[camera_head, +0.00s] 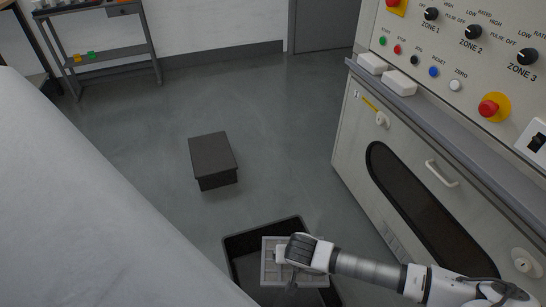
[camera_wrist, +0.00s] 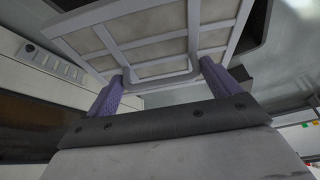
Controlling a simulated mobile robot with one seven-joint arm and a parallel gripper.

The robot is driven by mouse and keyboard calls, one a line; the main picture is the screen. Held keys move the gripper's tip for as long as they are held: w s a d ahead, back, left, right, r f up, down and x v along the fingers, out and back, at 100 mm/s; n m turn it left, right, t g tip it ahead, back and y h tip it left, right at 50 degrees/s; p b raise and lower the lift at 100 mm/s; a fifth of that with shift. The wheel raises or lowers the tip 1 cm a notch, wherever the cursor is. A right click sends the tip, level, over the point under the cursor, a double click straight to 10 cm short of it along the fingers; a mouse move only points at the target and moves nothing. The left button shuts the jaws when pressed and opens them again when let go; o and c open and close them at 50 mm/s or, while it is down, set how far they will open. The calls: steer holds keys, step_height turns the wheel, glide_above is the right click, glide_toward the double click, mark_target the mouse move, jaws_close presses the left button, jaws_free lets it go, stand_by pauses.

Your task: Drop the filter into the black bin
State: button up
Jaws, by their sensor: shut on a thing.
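The filter (camera_head: 270,262) is a light-framed panel with a grid of ribs, held by my gripper (camera_head: 287,254) over the black bin (camera_head: 232,242) in the head view. The bin is a dark open-topped tray on the floor at the bottom centre, and the filter and my arm cover part of its inside. I cannot tell how high the filter is above the bin's floor.
A dark box (camera_head: 212,158) sits on the floor beyond the bin. A machine cabinet (camera_head: 400,150) with knobs, buttons and a handle stands at the right. A large pale surface (camera_head: 90,200) fills the left. A shelf (camera_head: 105,55) stands at the back left.

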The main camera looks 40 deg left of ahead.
steer(key=shift+n, duration=0.6)
steer(key=s+a+f+b, duration=0.2)
steer(key=shift+s+f, duration=0.1)
steer(key=shift+f, duration=0.3)
step_height(320, 180, down, 6)
steer(key=b, duration=0.3)
steer(key=shift+r+b, duration=0.1)
steer(key=shift+b, duration=0.2)
steer(key=o, duration=0.8)
steer(key=p+v, duration=0.1)
steer(key=v, duration=0.6)
steer(key=p+v, duration=0.1)
steer(key=v, duration=0.6)
steer(key=shift+d+p, duration=0.25)
steer(key=shift+p, duration=0.1)
